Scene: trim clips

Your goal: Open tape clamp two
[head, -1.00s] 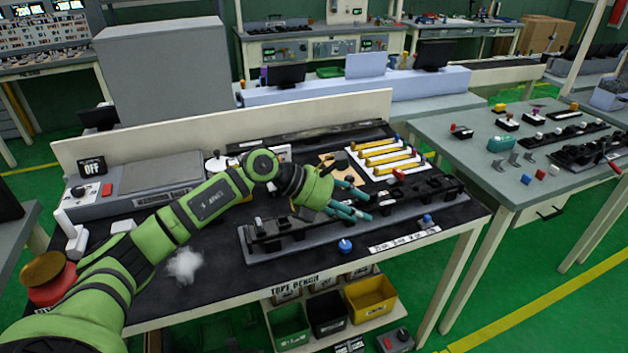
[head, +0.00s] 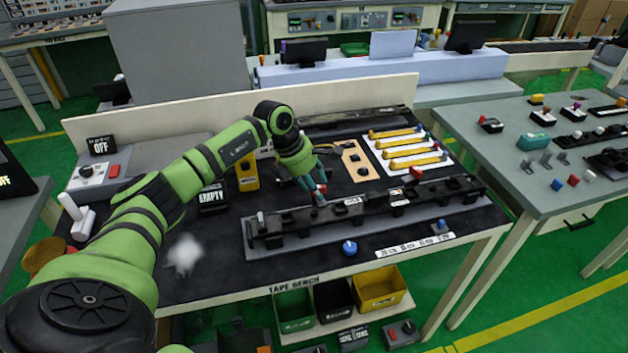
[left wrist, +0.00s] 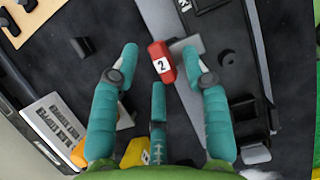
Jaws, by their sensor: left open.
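The red clamp tab marked 2 (left wrist: 161,62) stands between my left gripper's (left wrist: 160,56) teal fingertips in the left wrist view. The fingers are spread apart, with a gap on both sides of the tab; the right fingertip is the nearer one. In the head view, my left gripper (head: 314,193) points down at the back edge of the long dark clamp rail (head: 400,214). The tab is mostly hidden there by the fingers. Whether the clamp is open or shut is hard to tell. My right gripper is in neither view.
Several yellow bars (head: 410,152) lie on a white sheet behind the rail. A tan plate (head: 355,160) lies beside them. A blue knob (head: 349,248) stands in front of the rail. A yellow holder (head: 247,172) and a black EMPTY sign (head: 212,197) stand to the left.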

